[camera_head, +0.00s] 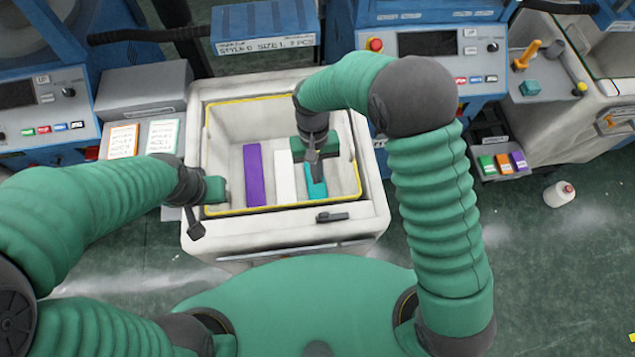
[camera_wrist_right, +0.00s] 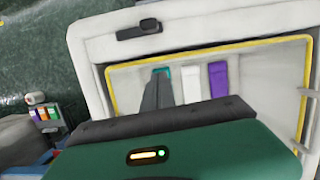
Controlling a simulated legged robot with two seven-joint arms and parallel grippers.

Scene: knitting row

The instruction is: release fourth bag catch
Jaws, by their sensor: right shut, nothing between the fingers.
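A pale bin (camera_head: 367,222) with a yellow-edged opening stands in front of me. A purple strip (camera_head: 253,175), a white strip (camera_head: 284,180) and a teal strip (camera_head: 317,182) lie in it. A dark catch (camera_head: 333,217) sits on the near rim and also shows in the right wrist view (camera_wrist_right: 139,29). My right gripper (camera_head: 315,177) points down into the bin over the teal strip, its fingers together and empty; I cannot tell whether they touch it. Those fingers partly hide the teal strip (camera_wrist_right: 162,71) in the wrist view. My left gripper (camera_head: 213,190) is at the bin's left rim, its fingers unclear.
Blue machines with control panels (camera_head: 430,43) line the back. A blue labelled box (camera_head: 263,25) is behind the bin. Two cards (camera_head: 122,140) stand at the left.

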